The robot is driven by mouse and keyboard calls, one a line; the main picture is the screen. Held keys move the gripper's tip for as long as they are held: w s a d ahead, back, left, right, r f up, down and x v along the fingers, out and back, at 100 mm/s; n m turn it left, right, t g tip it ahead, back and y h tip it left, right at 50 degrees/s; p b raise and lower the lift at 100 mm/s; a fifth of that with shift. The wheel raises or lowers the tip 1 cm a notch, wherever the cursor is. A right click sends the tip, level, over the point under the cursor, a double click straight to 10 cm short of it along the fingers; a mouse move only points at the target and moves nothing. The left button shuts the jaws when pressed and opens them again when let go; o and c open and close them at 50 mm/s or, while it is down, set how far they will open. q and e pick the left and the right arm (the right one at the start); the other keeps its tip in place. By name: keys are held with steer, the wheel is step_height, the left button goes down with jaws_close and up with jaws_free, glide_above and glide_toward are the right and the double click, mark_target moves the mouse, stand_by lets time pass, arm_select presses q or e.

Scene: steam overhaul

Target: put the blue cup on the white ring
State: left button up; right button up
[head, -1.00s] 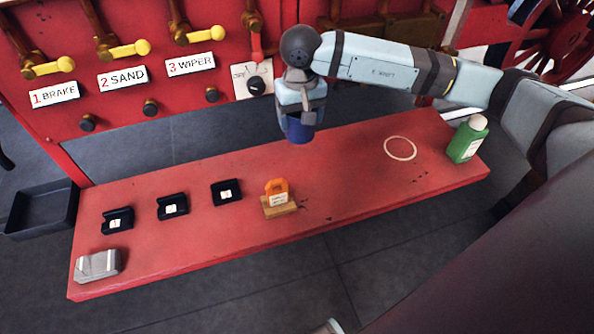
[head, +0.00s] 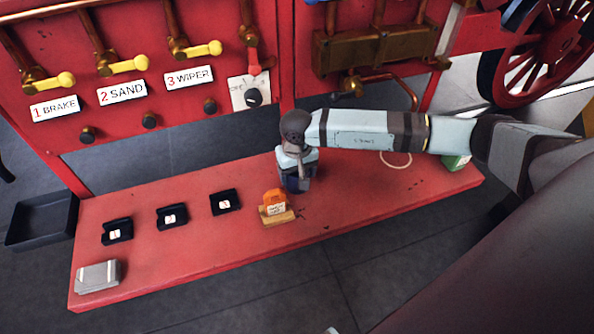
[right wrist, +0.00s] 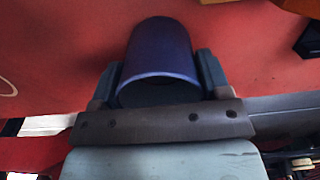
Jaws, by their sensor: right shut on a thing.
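The blue cup (right wrist: 160,50) is between the two fingers of my right gripper (right wrist: 160,82) in the right wrist view. The gripper is shut on it. In the head view my right gripper (head: 296,182) is low over the red bench, just right of the orange tag block, and mostly hides the cup. I cannot tell whether the cup touches the bench. The white ring (head: 396,164) is a thin circle on the bench, to the right of the gripper. My right forearm covers its upper part. My left gripper is not in view.
The red bench (head: 160,255) carries several black holders (head: 171,215), a grey metal block (head: 98,276) and the orange tag (head: 273,200) on a wooden base. A green bottle (head: 457,162) stands past the ring, partly behind my arm. The bench between gripper and ring is clear.

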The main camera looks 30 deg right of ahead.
steer(key=shift+f, duration=0.1)
steer(key=o, duration=1)
steer(key=shift+c, duration=0.2)
